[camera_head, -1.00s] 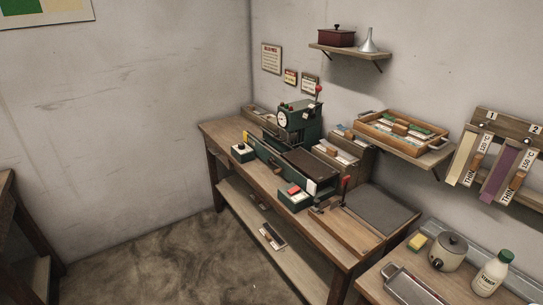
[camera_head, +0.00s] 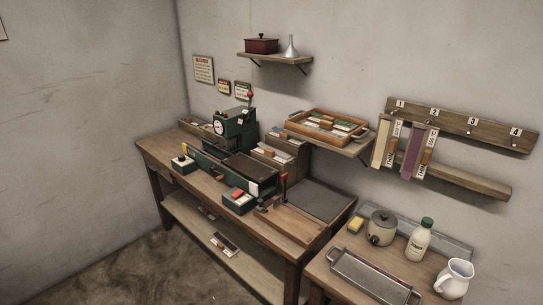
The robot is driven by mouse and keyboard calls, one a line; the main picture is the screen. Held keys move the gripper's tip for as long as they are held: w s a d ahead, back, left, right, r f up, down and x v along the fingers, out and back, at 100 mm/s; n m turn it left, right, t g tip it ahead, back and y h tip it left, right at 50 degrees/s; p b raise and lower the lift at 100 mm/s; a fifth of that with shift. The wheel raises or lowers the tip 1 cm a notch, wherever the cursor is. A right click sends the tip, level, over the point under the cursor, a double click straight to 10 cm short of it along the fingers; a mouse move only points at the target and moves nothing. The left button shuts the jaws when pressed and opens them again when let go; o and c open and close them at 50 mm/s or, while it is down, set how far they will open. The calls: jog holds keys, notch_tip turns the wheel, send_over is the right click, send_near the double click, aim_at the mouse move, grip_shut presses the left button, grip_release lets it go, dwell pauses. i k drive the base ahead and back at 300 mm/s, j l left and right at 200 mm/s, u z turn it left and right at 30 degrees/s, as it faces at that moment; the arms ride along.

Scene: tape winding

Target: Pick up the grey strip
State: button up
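I cannot make out a grey strip for certain in the head view. Two strips hang on the wall rack (camera_head: 455,125): a cream strip (camera_head: 382,142) by number 1 and a purple strip (camera_head: 412,152) by number 2, each with a label and a brown piece beside it. Small pale items lie in the wooden tray (camera_head: 310,131) on the wall shelf and in the sorting box (camera_head: 273,157) on the bench, too small to tell apart. My gripper is not in view.
The wooden bench (camera_head: 290,222) carries a green machine (camera_head: 232,128) and a dark grey mat (camera_head: 318,200). The right table holds a metal tray (camera_head: 368,277), a lidded pot (camera_head: 381,228), a white bottle (camera_head: 419,241) and a white jug (camera_head: 454,279). Floor (camera_head: 130,265) is open at lower left.

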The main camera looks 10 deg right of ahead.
aim_at(282, 157)
jog(key=i+j+z, duration=0.15)
jog(key=i+j, duration=0.15)
jog(key=i+j+z, duration=0.1)
jog(key=i+j, duration=0.25)
jog(key=i+j+z, duration=0.15)
jog(key=i+j, duration=0.2)
jog(key=i+j+z, duration=0.15)
jog(key=i+j, duration=0.15)
jog(key=i+j+z, duration=0.15)
jog(key=j, duration=0.4)
jog(key=i+j+z, duration=0.1)
jog(key=i+j, duration=0.25)
jog(key=j, duration=0.15)
